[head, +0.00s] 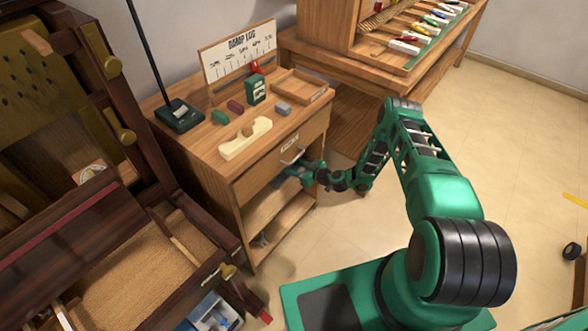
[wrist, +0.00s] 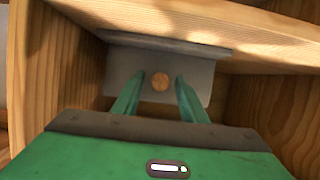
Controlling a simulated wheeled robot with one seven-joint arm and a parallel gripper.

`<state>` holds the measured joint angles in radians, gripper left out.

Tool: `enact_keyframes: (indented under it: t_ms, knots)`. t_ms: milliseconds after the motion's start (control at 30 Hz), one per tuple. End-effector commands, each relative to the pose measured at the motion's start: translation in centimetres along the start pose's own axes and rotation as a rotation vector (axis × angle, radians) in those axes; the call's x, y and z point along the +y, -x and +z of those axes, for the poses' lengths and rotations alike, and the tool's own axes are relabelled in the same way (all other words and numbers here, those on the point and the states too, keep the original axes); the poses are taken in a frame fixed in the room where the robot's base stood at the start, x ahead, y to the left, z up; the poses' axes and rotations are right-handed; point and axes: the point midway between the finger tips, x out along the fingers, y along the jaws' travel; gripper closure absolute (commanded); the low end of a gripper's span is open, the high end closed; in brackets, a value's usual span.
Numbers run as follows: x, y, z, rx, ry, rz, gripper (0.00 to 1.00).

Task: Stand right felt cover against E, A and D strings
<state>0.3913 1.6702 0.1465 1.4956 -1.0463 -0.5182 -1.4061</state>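My gripper (head: 284,173) is at the front of the wooden cabinet, just below the drawer handle (head: 292,157). In the wrist view its two green fingers (wrist: 159,82) are apart. A grey plate (wrist: 199,80) with a bent upper edge lies beyond the fingertips, under a wooden edge. A small round copper-coloured spot (wrist: 160,82) shows between the fingertips. I cannot tell whether the fingers touch the plate. No felt cover or E, A and D strings can be told for sure in either view.
The cabinet top (head: 205,140) holds a cream block (head: 245,139), a green box (head: 256,91), small coloured blocks, a shallow wooden tray (head: 301,86) and a sign board (head: 238,55). A dark piano frame (head: 120,130) stands left. A tool bench (head: 340,55) is behind. Floor at right is mostly clear.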

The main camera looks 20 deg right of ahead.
Motion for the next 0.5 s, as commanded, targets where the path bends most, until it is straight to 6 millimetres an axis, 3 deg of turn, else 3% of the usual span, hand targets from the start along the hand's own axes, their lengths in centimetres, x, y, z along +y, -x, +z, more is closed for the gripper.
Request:
enact_keyframes:
  t_ms: [200,367,500]
  knots:
    - [-0.01,-0.02,0.0,0.0,0.0,0.0,0.61]
    - [-0.01,-0.01,0.0,0.0,0.001,0.0,0.99]
    - [0.01,-0.02,-0.07,0.001,0.001,0.0,1.0]
